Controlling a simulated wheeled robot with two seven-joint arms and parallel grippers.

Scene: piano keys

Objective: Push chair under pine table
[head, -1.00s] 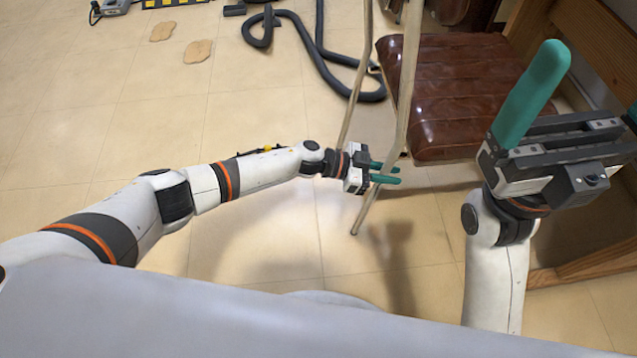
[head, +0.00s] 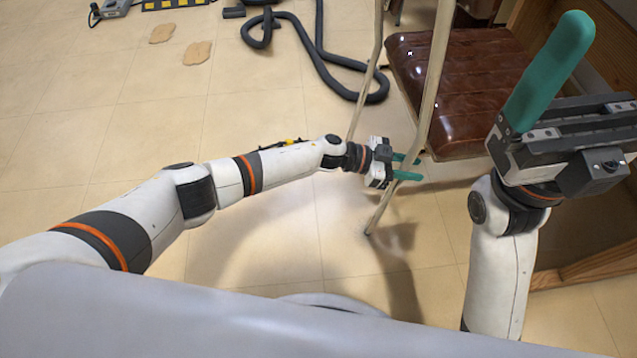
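The chair has a shiny brown padded seat (head: 465,85) and thin cream frame posts, and stands right of centre. My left gripper (head: 419,167) is at the near post, low down; its two teal fingers are apart and overlap the post in the picture. I cannot tell whether they touch it. The pine table shows as brown wood (head: 580,50) at the upper right and a low beam (head: 590,268) at the right edge, partly hidden by my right arm. My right gripper is raised in front of it, one teal finger at the far left of its wide rail, apparently open and empty.
A dark hose (head: 325,70) lies coiled on the tiled floor behind the chair's left side. Two tan flat pieces (head: 197,52) and a grey device (head: 115,8) lie at the upper left. The floor at left is clear.

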